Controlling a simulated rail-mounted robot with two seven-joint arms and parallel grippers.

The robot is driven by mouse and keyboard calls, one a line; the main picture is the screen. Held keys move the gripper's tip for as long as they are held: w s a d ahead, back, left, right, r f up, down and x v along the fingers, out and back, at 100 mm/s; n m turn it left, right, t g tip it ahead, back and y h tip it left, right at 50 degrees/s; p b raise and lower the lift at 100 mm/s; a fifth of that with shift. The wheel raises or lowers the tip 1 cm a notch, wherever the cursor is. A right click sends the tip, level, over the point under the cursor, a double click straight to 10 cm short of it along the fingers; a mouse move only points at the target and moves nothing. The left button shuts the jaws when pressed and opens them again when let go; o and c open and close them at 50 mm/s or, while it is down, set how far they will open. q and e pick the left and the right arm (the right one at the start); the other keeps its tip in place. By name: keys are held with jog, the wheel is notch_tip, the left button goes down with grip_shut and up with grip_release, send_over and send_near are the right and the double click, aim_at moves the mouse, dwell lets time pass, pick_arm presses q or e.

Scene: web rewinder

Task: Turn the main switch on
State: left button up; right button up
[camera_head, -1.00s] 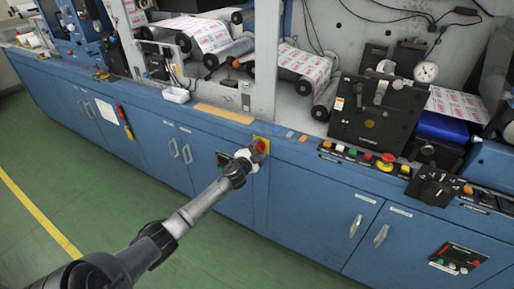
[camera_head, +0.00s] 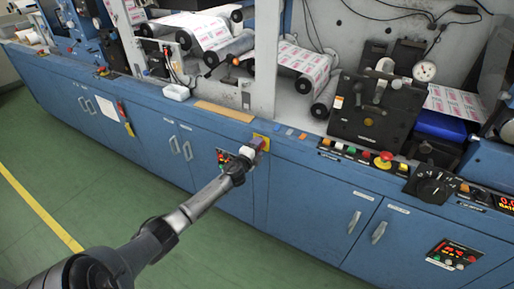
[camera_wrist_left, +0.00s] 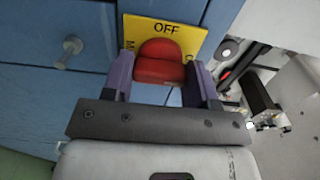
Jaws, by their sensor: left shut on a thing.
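The main switch is a red knob (camera_wrist_left: 160,62) on a yellow plate (camera_wrist_left: 212,37) marked OFF at its top in the left wrist view. Other letters at the plate's sides are partly hidden by the fingers. In the head view the yellow plate (camera_head: 263,138) sits on the blue cabinet's upper edge, and my gripper largely hides the knob. My left gripper (camera_head: 256,145) is at the switch. In the wrist view its two purple fingers (camera_wrist_left: 158,74) are shut on the knob, one on each side. My right gripper is not in view.
A panel with a red emergency button (camera_head: 384,160) and several coloured buttons lies to the right. Cabinet doors have protruding handles (camera_head: 379,232). The green floor (camera_head: 60,185) in front is clear.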

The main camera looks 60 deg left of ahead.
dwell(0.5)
pick_arm(q)
jog(key=o, duration=0.9)
jog(key=shift+s, duration=0.1)
jog(key=p+v, duration=0.3)
jog(key=v, duration=1)
jog(key=shift+s+d+p, duration=0.2)
jog(key=shift+s+p, duration=0.05)
jog(key=shift+p, duration=0.1)
